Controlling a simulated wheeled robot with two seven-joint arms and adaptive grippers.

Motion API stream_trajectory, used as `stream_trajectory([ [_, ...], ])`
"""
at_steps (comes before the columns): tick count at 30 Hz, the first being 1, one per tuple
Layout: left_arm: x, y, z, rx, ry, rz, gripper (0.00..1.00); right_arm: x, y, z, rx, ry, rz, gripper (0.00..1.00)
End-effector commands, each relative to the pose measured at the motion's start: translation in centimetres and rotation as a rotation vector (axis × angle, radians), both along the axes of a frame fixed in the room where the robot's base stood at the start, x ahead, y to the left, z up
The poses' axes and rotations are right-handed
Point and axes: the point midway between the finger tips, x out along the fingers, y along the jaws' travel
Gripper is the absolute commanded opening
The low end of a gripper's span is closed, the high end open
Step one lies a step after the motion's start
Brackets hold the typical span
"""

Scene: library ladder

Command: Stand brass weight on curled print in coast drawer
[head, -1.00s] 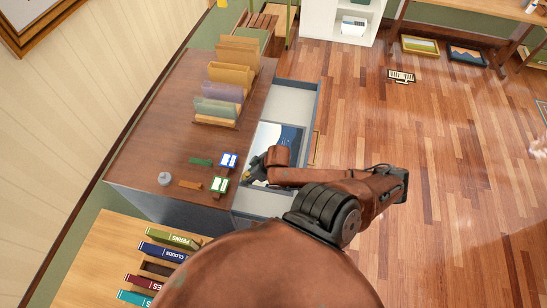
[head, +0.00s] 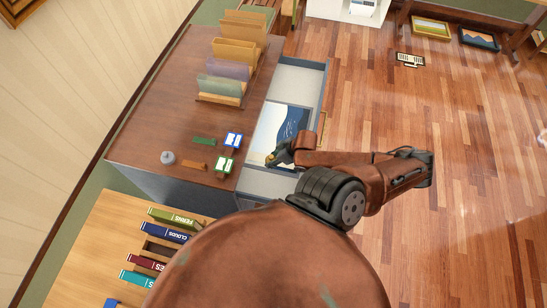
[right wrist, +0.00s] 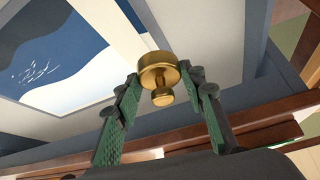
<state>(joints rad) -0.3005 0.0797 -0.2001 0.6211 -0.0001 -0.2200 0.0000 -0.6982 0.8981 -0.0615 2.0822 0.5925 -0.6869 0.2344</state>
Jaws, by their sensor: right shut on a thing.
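The brass weight (right wrist: 158,72), a round gold piece with a small knob, is gripped between the green-padded fingers of my right gripper (right wrist: 160,88) in the right wrist view. In the head view, my right gripper (head: 277,156) is over the near part of the open drawer (head: 317,88), with a small gold spot of the weight (head: 270,157) at its tip. The print (head: 292,122), blue and white with a pale border, lies in the drawer; it also shows in the right wrist view (right wrist: 75,52). Whether the weight touches the print cannot be told. My left gripper is not in view.
The wooden cabinet top (head: 150,125) left of the drawer carries upright folders (head: 228,60), a grey round knobbed piece (head: 168,158) and blue- and green-framed cards (head: 233,139). Books (head: 165,232) lie on a lighter table nearby.

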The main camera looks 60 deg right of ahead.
Motion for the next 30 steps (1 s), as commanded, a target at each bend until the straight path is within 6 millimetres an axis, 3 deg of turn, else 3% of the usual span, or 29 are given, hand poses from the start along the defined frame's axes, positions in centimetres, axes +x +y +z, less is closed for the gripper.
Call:
stream_trajectory([
  [7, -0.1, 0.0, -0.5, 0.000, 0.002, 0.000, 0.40, 1.8, -3.0, -4.2, -0.001, -0.003, 0.000, 0.00],
  [14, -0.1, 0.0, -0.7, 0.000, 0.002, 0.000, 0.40, 2.4, -4.0, -5.6, 0.000, -0.002, 0.001, 0.00],
  [20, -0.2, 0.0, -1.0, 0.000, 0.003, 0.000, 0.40, 2.5, -4.2, -8.3, 0.000, -0.001, 0.000, 0.00],
  [30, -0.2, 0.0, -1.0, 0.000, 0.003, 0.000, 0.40, 2.4, -4.2, -8.9, -0.001, -0.002, 0.002, 0.00],
])
